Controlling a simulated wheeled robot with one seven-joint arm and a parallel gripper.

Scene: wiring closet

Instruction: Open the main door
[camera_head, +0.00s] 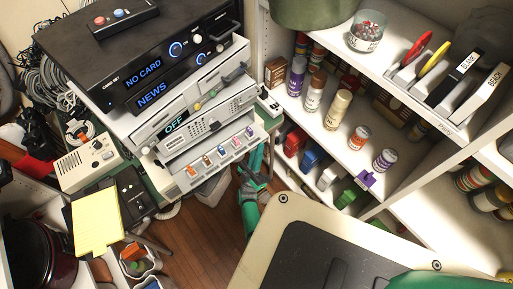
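I see no door that I can make out in the head view. My gripper is not recognizable in this view, so its opening and its place relative to a door cannot be seen. A stack of electronic devices (160,60) stands at the upper left, with lit displays reading "NO CARD", "NEWS" and "OFF". Only a narrow strip of cream wall shows behind it at the top.
White shelves (430,185) on the right hold bottles, small toy-like blocks and a glass jar (368,30). A yellow pad (97,218) and a dark red pot (38,250) are at the left. A strip of wooden floor (205,240) shows bare in the lower middle.

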